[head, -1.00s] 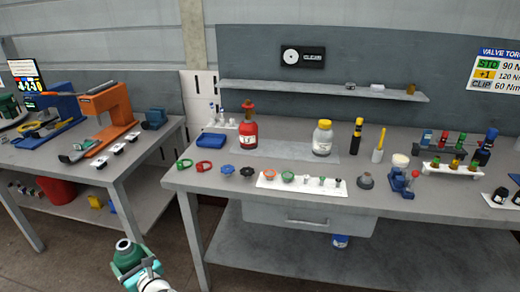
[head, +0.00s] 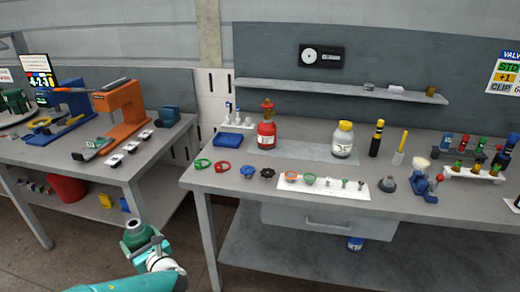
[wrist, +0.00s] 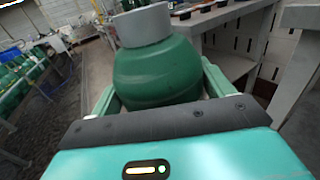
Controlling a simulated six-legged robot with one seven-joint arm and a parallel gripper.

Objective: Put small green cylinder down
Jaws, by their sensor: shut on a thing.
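The small green cylinder (head: 138,235) has a rounded green body and a grey collar with a dark opening on top. It is at the bottom left of the head view, held upright in front of the benches. In the wrist view the green cylinder (wrist: 155,72) fills the space between the two fingers of my gripper (wrist: 160,90). My gripper is shut on its body. The underside of the cylinder is hidden.
A grey workbench (head: 230,183) with bottles, valve parts and a white rack stands ahead. Another bench (head: 60,155) with an orange press (head: 123,110) stands at left. Several green cylinders (wrist: 22,80) line the left of the wrist view. Floor shows between the benches.

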